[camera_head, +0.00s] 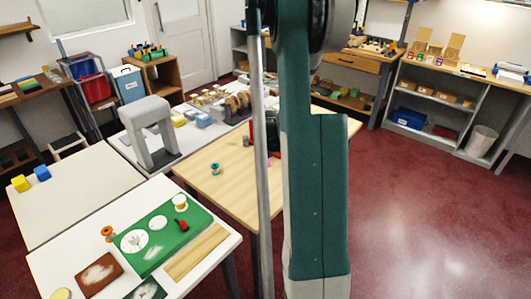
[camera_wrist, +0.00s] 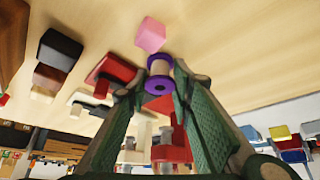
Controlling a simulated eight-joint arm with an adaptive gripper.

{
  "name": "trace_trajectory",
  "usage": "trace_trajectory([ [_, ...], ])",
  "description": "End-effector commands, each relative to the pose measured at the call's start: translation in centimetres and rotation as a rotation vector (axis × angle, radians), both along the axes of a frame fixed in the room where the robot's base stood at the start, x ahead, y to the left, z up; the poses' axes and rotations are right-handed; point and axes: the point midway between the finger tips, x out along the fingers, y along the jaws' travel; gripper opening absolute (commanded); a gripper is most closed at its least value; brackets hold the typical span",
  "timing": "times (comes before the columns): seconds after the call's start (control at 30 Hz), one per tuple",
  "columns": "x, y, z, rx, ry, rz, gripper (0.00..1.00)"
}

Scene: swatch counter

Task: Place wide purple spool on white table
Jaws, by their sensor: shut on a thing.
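The wide purple spool (camera_wrist: 158,86) has purple flanges and a pale middle. In the wrist view it sits between the two green fingers of my gripper (camera_wrist: 159,77), which is shut on it. In the head view neither the spool nor my gripper can be made out; my own arm covers the middle. A white table (camera_head: 75,193) stands at the left in the head view. Another white-topped table (camera_head: 52,257) stands in front of it, with a green board on it.
A teal spool (camera_head: 215,168) stands on the wooden table (camera_head: 237,190). A pink block (camera_wrist: 151,35) lies near my gripper. A grey arch (camera_head: 153,130) stands behind.

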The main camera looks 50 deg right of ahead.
Motion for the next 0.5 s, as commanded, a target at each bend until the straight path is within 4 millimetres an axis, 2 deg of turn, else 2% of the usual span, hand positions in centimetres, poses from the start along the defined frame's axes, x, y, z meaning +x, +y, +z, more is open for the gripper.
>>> trace_trajectory([
  [0.33,0.0,0.0,-0.36,0.0,0.0,0.0,0.14],
  [0.37,0.0,0.0,-0.29,0.0,0.0,0.0,0.27],
  [0.4,0.0,0.0,-0.26,0.0,0.0,0.0,0.33],
  [0.43,0.0,0.0,-0.25,0.0,0.0,0.0,0.36],
  [0.5,0.0,0.0,-0.24,0.0,0.0,0.0,0.38],
])
